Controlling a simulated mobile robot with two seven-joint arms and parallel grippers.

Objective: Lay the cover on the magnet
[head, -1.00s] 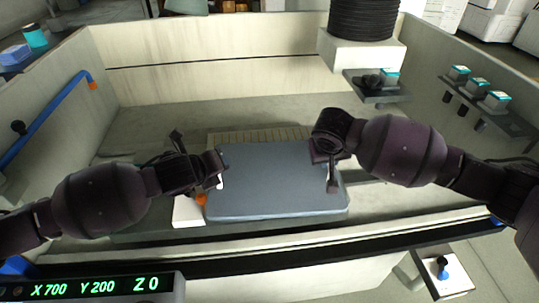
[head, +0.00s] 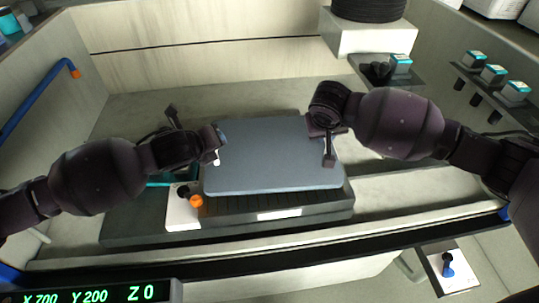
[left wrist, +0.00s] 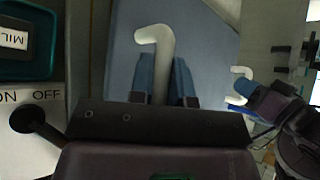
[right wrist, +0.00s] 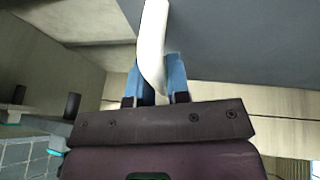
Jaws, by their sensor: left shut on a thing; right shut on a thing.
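The cover (head: 270,155) is a flat blue-grey slab with white hooked handles at its sides. My left gripper (head: 218,150) is shut on its left handle, which shows between the fingers in the left wrist view (left wrist: 160,45). My right gripper (head: 322,135) is shut on its right handle, seen in the right wrist view (right wrist: 152,45). The magnet (head: 240,204) is a dark ribbed block under the cover. Its front strip shows, and its rear is hidden. Whether the cover touches it I cannot tell. A white ON/OFF block (head: 182,214) with an orange-tipped lever stands at the magnet's left end.
The trough's pale back wall (head: 200,40) and front rail (head: 270,250) bound the space. A blue pipe (head: 35,102) runs along the left wall. A small shelf (head: 408,88) juts out at the back right. The trough floor behind the cover is clear.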

